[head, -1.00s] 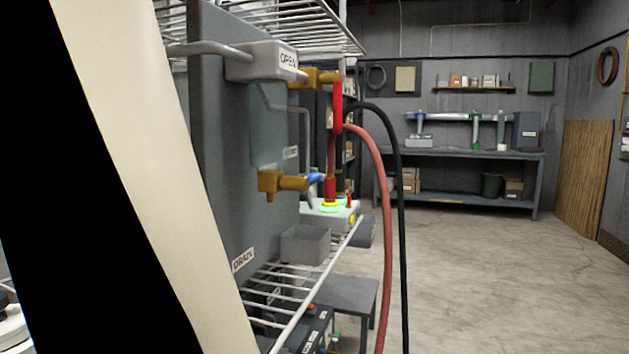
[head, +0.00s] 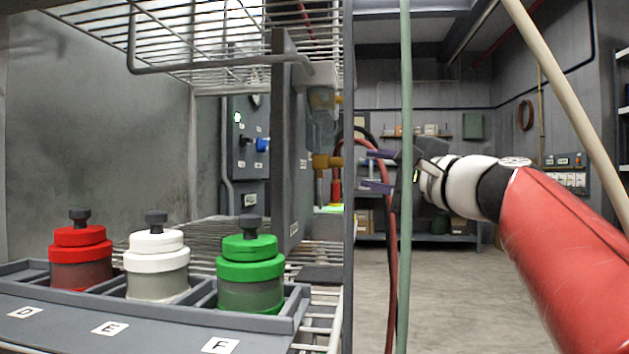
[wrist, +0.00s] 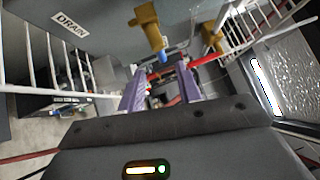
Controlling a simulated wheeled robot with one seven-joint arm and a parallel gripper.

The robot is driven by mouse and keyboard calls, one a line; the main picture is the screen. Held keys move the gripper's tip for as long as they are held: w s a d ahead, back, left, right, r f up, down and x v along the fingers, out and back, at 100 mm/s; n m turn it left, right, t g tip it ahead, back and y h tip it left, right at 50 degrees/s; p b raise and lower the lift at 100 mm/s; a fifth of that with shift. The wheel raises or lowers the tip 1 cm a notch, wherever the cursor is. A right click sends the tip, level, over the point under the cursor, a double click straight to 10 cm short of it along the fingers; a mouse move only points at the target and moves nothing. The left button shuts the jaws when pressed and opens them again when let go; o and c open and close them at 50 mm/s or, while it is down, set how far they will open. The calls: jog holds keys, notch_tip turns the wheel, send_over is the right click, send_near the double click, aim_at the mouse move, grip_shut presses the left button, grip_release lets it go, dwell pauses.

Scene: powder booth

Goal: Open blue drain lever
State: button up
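In the wrist view, the small blue drain lever (wrist: 163,57) shows end-on below a brass valve body (wrist: 148,28), close to the DRAIN label (wrist: 70,25). My gripper (wrist: 160,70) has two purple fingers, spread apart and empty. The lever tip appears in the gap just beyond the fingertips; I cannot tell whether they touch. In the head view, my gripper (head: 376,171) is open, right of the brass valve (head: 327,161) on the grey panel (head: 290,150).
A thin green upright post (head: 405,260) stands in front of my gripper in the head view. Red and black hoses hang behind it. Red (head: 80,258), white (head: 157,264) and green (head: 250,272) jars sit in a rack at left. Wire shelves flank the panel. Floor at right is open.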

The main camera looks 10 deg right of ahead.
aim_at(347, 163)
jog(key=p+x, duration=0.1)
jog(key=x, duration=0.6)
jog(key=shift+w+a+r, duration=0.15)
jog(key=shift+w, duration=0.2)
jog(key=shift+c, duration=0.4)
grip_shut()
